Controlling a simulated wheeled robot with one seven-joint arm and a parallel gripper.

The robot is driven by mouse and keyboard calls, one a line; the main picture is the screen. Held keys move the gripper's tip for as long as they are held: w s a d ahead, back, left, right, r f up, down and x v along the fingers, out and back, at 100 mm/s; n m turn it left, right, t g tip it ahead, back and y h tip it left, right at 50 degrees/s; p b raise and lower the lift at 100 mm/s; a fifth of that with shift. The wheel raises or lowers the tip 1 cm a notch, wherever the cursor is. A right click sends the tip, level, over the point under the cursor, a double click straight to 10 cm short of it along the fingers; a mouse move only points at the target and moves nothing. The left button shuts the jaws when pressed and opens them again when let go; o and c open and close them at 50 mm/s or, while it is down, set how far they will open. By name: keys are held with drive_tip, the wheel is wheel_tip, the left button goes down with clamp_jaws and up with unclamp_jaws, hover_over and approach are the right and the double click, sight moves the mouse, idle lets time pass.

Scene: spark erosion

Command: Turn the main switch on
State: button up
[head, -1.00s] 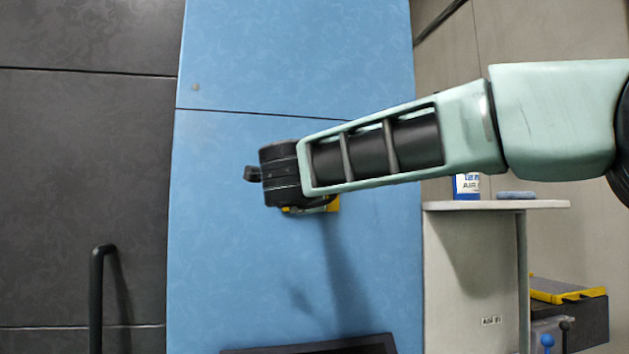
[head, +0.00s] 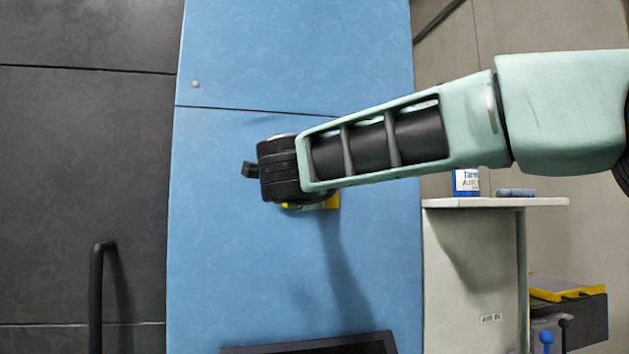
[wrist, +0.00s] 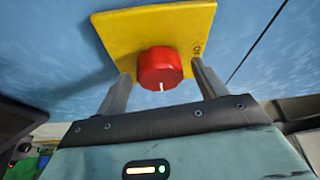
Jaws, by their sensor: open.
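The main switch is a red round knob (wrist: 160,70) with a white mark at its lower edge, on a yellow plate (wrist: 125,35) fixed to the blue panel. My gripper (wrist: 160,82) is open in the wrist view, with one finger on each side of the knob. I cannot tell whether either finger touches it. In the head view a strip of the yellow plate (head: 325,203) shows below my wrist. The knob and my fingertips are hidden there behind my arm.
The blue panel (head: 240,260) is mostly bare around the switch. A black handle (head: 98,300) stands out from the dark door at the left. A dark screen edge (head: 310,346) is below.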

drive_tip(key=s+a+f+b, duration=0.1)
drive_tip(key=s+b, duration=0.4)
drive_tip(key=s, duration=1.1)
drive_tip(key=shift+s+a, duration=0.3)
drive_tip(key=shift+a, duration=0.1)
drive_tip(key=a+f+n+g+y, duration=0.2)
drive_tip(key=a+f+n+y, duration=0.5)
drive_tip(key=f+n+y, duration=0.55)
drive_tip(key=s+d+f+n+g, duration=0.1)
drive_tip(key=s+f+n+g, duration=0.25)
drive_tip(key=f, duration=0.35)
drive_tip(key=s+d+f+n+g, duration=0.2)
drive_tip(key=s+f+n+g, duration=0.1)
drive_tip(key=f+n+g, duration=0.3)
drive_tip(key=s+d+f+n+g+h, duration=0.1)
drive_tip(key=s+d+f+g+h, duration=0.2)
drive_tip(key=d+f, duration=0.7)
drive_tip(key=s+d+f+n+g+h, duration=0.2)
drive_tip(key=s+d+f+g+h, duration=0.2)
drive_tip(key=s+d+f+h, duration=0.3)
drive_tip(key=s+d+f, duration=0.4)
drive_tip(key=s+d, duration=0.1)
drive_tip(key=shift+s+d+f+n, duration=0.15)
drive_tip(key=shift+s+d+n, duration=0.15)
